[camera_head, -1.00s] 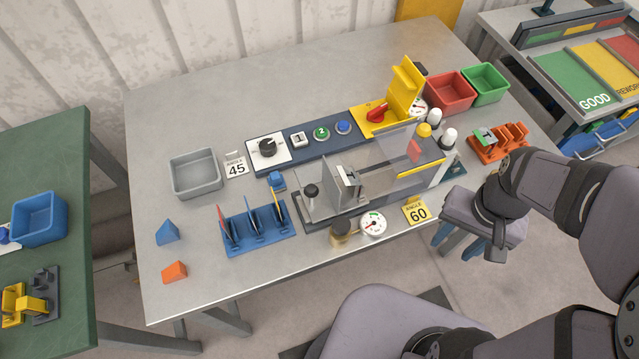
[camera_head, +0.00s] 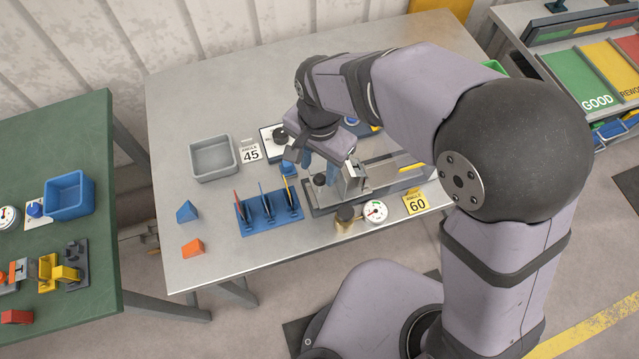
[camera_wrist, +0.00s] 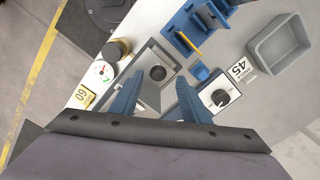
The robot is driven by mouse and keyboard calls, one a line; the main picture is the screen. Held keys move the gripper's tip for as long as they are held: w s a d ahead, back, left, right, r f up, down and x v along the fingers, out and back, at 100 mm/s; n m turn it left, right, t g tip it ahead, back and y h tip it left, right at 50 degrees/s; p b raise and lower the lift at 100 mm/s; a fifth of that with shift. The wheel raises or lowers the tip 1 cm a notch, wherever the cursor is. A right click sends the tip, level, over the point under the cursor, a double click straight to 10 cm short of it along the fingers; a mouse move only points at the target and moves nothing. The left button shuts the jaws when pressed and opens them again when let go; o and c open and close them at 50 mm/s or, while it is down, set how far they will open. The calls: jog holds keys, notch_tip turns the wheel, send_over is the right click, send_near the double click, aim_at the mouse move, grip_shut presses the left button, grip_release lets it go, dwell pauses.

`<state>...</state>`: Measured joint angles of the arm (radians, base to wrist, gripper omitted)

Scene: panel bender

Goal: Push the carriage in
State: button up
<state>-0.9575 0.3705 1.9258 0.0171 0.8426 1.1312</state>
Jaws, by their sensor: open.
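The carriage (camera_head: 326,195) is a light metal plate with a round black knob (camera_head: 319,180), at the left end of the bender's dark bed (camera_head: 322,210). The knob also shows in the wrist view (camera_wrist: 158,73), ahead of my fingers and between their lines. My gripper (camera_head: 318,166) is over this left end, pointing down, with its two blue fingers apart. The fingers also show in the wrist view (camera_wrist: 157,97), with nothing held between them. Whether a finger touches the carriage cannot be told. An upright metal block (camera_head: 353,178) stands right of the knob. My arm hides much of the bender's back.
A blue rack (camera_head: 269,208) with upright pieces stands close left of the bender. A brass-coloured cylinder (camera_head: 345,216) and a gauge (camera_head: 375,211) are in front. A grey bin (camera_head: 213,158) and dial panel (camera_wrist: 218,98) lie behind and left.

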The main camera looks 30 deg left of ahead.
aim_at(320, 184)
jog(key=shift+d+f, duration=0.1)
jog(key=shift+f, duration=0.05)
jog(key=shift+f, duration=0.1)
jog(key=shift+d+f+p, duration=0.1)
jog(key=shift+f+p, duration=0.25)
jog(key=shift+f, duration=0.3)
jog(key=shift+f+p, duration=0.65)
jog(key=shift+f, duration=2.25)
